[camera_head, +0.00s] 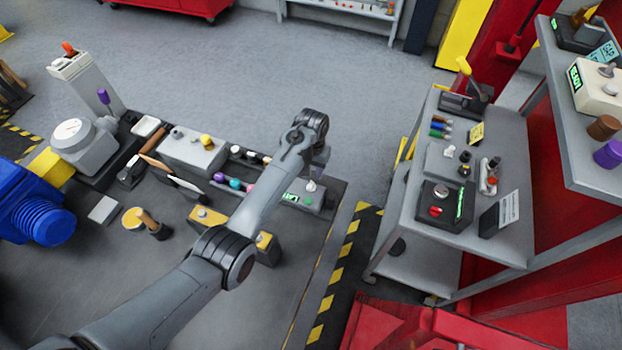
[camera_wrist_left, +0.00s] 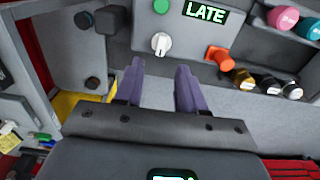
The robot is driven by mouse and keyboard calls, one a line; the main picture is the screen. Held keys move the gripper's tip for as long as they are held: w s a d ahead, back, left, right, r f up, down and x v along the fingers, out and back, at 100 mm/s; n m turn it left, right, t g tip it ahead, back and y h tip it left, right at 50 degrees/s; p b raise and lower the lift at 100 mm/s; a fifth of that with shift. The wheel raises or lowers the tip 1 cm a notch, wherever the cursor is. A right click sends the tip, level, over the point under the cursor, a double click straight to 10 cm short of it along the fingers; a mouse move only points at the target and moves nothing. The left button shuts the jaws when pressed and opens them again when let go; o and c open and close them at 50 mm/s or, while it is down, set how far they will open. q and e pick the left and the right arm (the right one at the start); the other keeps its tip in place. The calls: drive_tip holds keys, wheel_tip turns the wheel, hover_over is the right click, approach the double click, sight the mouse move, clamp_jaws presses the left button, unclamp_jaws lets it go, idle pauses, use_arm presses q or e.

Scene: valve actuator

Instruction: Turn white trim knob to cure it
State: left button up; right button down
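The white trim knob (camera_wrist_left: 160,43) shows in the left wrist view on a grey panel, below and left of a green display (camera_wrist_left: 205,12) reading LATE. My right gripper is out of view.
A green button (camera_wrist_left: 161,6) sits above the knob. In the head view a grey cart (camera_head: 480,222) with controls stands to the right, past a striped floor edge.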

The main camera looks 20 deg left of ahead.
sight(312, 183)
use_arm(q)
wheel_tip(312, 183, down, 7)
drive_tip(key=shift+r+b, duration=0.2)
drive_tip(key=shift+b, duration=0.35)
clamp_jaws()
